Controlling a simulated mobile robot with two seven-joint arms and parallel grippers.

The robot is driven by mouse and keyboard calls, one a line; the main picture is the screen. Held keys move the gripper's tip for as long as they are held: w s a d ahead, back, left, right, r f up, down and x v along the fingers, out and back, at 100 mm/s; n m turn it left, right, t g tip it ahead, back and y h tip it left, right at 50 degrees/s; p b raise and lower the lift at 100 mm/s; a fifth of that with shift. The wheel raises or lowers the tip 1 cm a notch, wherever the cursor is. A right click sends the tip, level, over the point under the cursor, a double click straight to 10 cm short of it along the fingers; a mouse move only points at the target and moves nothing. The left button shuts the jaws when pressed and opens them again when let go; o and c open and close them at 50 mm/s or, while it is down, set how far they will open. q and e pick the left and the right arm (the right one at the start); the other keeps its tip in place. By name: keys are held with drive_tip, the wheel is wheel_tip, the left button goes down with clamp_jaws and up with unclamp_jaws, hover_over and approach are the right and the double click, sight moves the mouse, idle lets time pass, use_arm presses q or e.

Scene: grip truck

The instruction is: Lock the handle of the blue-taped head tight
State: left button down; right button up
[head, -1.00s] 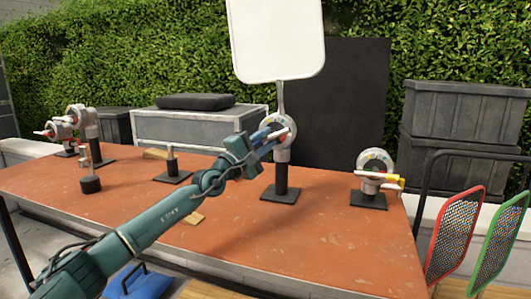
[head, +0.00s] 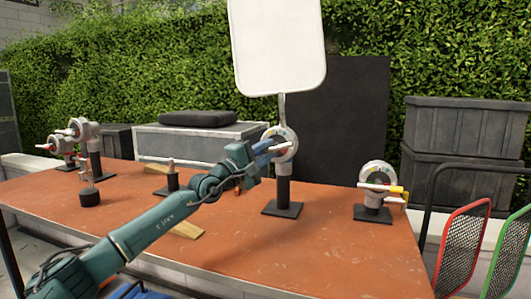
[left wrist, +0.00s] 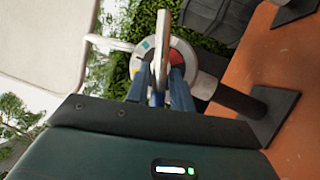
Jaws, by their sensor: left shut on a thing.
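The middle grip head (head: 287,146) is a round grey head on a black post, with the white board above it. It also shows in the left wrist view (left wrist: 185,51), with coloured patches on its face. A pale metal handle bar (left wrist: 163,45) crosses that face. My left gripper (head: 272,145) is at this head, its blue-grey fingers shut on the handle. In the left wrist view the fingers (left wrist: 160,90) lie either side of the bar, with a small bright blue part between them. The fingers partly hide the head and handle. My right gripper is out of view.
Another grip head (head: 378,176) with a yellow-ended handle stands at the right of the orange table (head: 300,240). Two heads (head: 85,133) stand at the far left. A white board (head: 278,45) rises above the middle head. Red and green mesh paddles (head: 465,240) stand at the right.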

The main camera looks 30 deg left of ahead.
use_arm(q)
drive_tip(key=shift+d, duration=0.2)
idle(0.6)
drive_tip(key=c, duration=1.4)
unclamp_jaws()
drive_tip(key=shift+o, duration=0.8)
drive_tip(key=shift+s+a, duration=0.1)
drive_tip(key=shift+s+a+f+p, duration=0.2)
drive_tip(key=shift+s+p, duration=0.15)
drive_tip(key=shift+s, duration=0.2)
drive_tip(key=v, duration=1.1)
drive_tip(key=shift+s, duration=0.3)
